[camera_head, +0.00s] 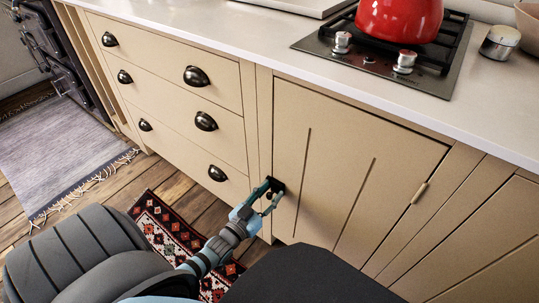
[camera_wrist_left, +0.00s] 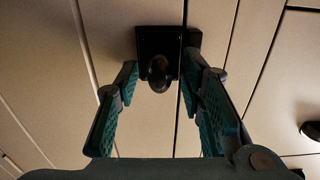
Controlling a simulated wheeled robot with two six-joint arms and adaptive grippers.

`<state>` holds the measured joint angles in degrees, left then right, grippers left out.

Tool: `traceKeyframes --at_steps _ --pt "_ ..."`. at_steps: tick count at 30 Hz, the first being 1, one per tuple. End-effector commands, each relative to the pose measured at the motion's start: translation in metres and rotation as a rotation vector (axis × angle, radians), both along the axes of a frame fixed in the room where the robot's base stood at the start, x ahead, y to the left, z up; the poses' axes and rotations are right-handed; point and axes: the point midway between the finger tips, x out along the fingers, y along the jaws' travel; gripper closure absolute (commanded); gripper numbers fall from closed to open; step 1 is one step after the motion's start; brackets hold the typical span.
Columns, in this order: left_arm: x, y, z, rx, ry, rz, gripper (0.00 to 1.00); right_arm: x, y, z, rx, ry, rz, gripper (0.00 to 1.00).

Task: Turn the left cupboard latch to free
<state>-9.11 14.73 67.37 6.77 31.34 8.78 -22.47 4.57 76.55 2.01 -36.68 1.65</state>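The cupboard latch (camera_head: 278,184) is a small black fitting at the left edge of the beige cupboard door (camera_head: 335,165), beside the drawers. In the left wrist view it shows as a dark plate with a rounded knob (camera_wrist_left: 158,70), next to the door gap. My left gripper (camera_head: 264,193) is at the latch. In the wrist view its two teal-padded fingers (camera_wrist_left: 161,78) are apart, one on each side of the knob, with visible space between. Whether a fingertip touches it I cannot tell. The door looks shut. My right gripper is not in view.
Drawers with black cup handles (camera_head: 197,76) lie left of the door. A hob (camera_head: 440,55) with a red pot (camera_head: 398,18) sits on the white worktop (camera_head: 215,28) above. A patterned rug (camera_head: 165,232) lies on the wooden floor below.

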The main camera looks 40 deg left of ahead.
Motion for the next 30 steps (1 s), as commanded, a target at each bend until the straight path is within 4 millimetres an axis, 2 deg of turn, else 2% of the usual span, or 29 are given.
traceKeyframes --at_steps 4,11,23,30 --pt "-0.0002 -0.0001 0.0003 0.000 0.000 0.000 0.64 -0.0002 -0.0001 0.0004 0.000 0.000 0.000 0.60" --pt "-0.0004 -0.0002 0.0002 0.000 0.000 0.000 0.99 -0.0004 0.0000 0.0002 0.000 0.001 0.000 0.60" --pt "-0.0005 -0.0005 0.0004 0.033 0.002 0.000 1.00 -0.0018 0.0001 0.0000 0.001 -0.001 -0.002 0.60" --pt "-0.0004 -0.0016 0.0007 0.153 0.004 0.000 1.00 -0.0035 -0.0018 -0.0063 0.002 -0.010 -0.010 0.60"
